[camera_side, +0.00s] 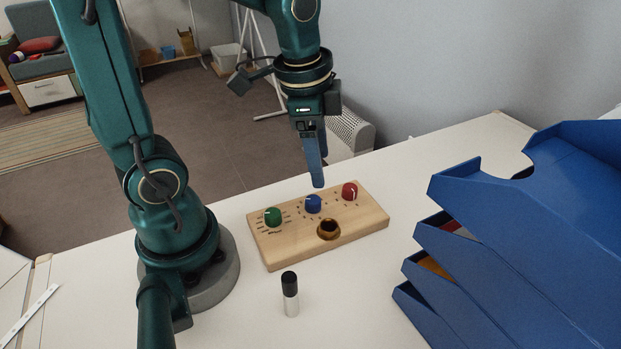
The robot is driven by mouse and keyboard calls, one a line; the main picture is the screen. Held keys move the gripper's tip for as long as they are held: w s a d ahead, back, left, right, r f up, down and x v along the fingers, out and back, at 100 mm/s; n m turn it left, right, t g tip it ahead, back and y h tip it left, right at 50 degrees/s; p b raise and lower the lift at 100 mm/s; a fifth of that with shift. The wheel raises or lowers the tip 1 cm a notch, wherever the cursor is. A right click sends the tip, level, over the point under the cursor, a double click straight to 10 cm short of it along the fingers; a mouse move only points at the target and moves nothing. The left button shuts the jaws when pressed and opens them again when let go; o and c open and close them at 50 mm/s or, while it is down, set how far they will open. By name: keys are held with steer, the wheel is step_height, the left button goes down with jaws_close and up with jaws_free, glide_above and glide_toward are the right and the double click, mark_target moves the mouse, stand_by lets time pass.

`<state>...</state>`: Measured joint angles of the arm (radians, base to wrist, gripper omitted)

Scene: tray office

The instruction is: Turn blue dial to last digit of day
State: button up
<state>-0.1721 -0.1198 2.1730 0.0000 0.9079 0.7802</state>
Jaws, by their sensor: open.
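A light wooden board (345,238) lies on the white table and carries a row of three dials. The blue dial (313,204) is in the middle, with small marks around it that are too small to read. A green dial (272,216) is at its left and a red dial (349,192) at its right. My gripper (317,184) points down just above the blue dial, apparently apart from it. It is open and seen edge-on, so one finger largely hides the other. No day display or calendar is readable in this view.
A dark round hole (328,229) sits at the board's front. A small black-capped white bottle (290,294) stands upright in front of the board. Blue stacked trays (480,265) fill the right side. The table (400,205) is clear between board and trays.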

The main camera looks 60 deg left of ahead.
mark_target(313, 200)
steer(key=shift+g, duration=0.9)
steer(key=f, duration=0.1)
steer(key=a+f, duration=0.1)
steer(key=f, duration=0.1)
steer(key=shift+w+a+f, duration=0.25)
steer(key=shift+a+f, duration=0.1)
steer(key=shift+a, duration=0.05)
steer(key=shift+s+a+f, duration=0.1)
steer(key=shift+f, duration=0.15)
steer(key=shift+n, duration=0.3)
steer(key=shift+f, duration=2.55)
jaws_close()
